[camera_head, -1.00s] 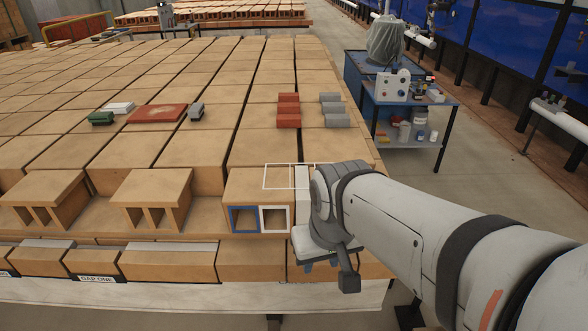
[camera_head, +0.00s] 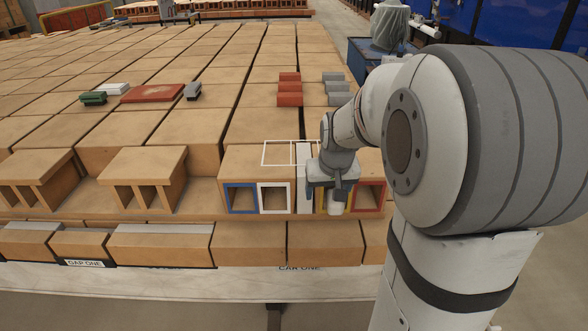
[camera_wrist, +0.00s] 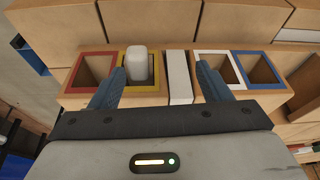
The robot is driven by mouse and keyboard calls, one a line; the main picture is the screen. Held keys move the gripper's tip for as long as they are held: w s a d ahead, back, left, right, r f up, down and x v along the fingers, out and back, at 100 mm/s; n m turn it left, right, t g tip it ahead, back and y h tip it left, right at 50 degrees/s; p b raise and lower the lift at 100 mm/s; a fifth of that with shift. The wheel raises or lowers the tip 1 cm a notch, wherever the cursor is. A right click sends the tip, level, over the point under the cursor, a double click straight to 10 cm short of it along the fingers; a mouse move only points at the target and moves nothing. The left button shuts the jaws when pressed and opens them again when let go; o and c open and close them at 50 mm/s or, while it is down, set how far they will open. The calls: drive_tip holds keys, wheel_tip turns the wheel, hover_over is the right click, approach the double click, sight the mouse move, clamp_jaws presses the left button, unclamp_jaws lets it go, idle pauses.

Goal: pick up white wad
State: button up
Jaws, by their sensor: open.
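A white rounded block, which looks like the white wad (camera_wrist: 139,66), sticks out of the yellow-framed opening (camera_wrist: 152,86) of a hollow brick. In the head view the wad (camera_head: 334,208) shows just below my gripper (camera_head: 333,190), partly covered by it. In the wrist view my gripper (camera_wrist: 160,69) is open, with blue-grey fingers apart and nothing held. The wad lies between the finger lines, close to the left fingertip. A white upright strip (camera_wrist: 179,78) stands between the fingers too, beside the yellow frame. Whether a finger touches anything cannot be told.
Red (camera_wrist: 92,70), white (camera_wrist: 216,68) and blue (camera_wrist: 258,70) framed openings flank the yellow one. Red blocks (camera_head: 289,88) and grey blocks (camera_head: 335,88) lie on the bricks behind. Other hollow bricks (camera_head: 143,175) stand to the left.

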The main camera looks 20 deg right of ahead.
drive_tip(key=m+b, duration=0.1)
drive_tip(key=b, duration=0.2)
hover_over(337, 203)
drive_tip(key=s, duration=0.3)
wheel_tip(337, 203, down, 7)
drive_tip(key=shift+t+h, duration=0.3)
drive_tip(key=x, duration=0.5)
drive_tip(key=b+x, duration=0.1)
drive_tip(key=x, duration=0.2)
drive_tip(key=shift+w+a+f, duration=0.1)
drive_tip(key=shift+w+a, duration=0.1)
drive_tip(key=shift+a, duration=0.15)
drive_tip(key=shift+c, duration=0.2)
drive_tip(key=c, duration=1)
